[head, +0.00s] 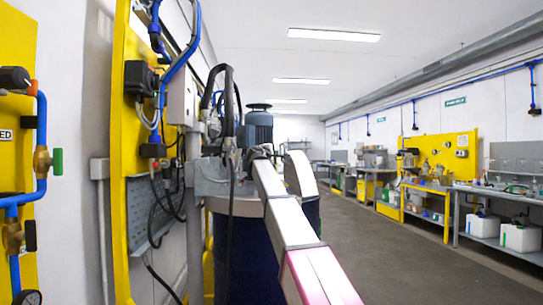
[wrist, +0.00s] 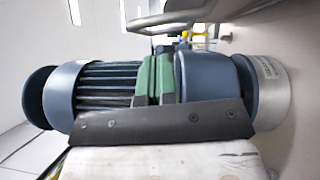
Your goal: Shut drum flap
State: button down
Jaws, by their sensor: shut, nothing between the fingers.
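The dark blue drum (head: 270,255) stands ahead in the head view under a grey metal lid (head: 212,180). The agitator motor (head: 258,130) rises from the lid; it lies sideways across the wrist view (wrist: 105,95). A pale rounded panel (head: 299,172) stands up at the lid's right side, partly behind my arm; it looks like the raised flap, but I cannot be sure. In the wrist view, my gripper (wrist: 162,75) is shut and empty, its green-and-dark fingers side by side in front of the motor. In the head view, the fingertips are not clear beside the motor.
A bent metal bar (wrist: 170,20) runs near the lid surface (wrist: 300,110) in the wrist view. Black hoses (head: 229,95) hang by the motor. A yellow panel (head: 130,200) with pipes stands close on the left. Open floor (head: 400,250) lies right, before benches (head: 500,190).

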aim_at(298, 155)
jog(key=x, duration=0.5)
jog(key=shift+w+d, duration=0.15)
jog(key=shift+w, duration=0.15)
jog(key=shift+d, duration=0.1)
jog(key=d+m, duration=0.1)
jog(key=d, duration=0.2)
jog(key=d+m+g+y, duration=0.1)
jog(key=d, duration=0.2)
jog(key=d+r+m+g, duration=0.1)
jog(key=d+m, duration=0.1)
jog(key=d, duration=0.1)
jog(key=shift+r+y, duration=0.1)
jog(key=shift+y, duration=0.3)
jog(key=d+f+m+g+y, duration=0.2)
jog(key=d+f+m+y, duration=0.5)
jog(key=d+f, duration=0.9)
jog(key=shift+d+f+m+y, duration=0.25)
jog(key=shift+d+m+y, duration=0.2)
jog(key=shift+d, duration=0.55)
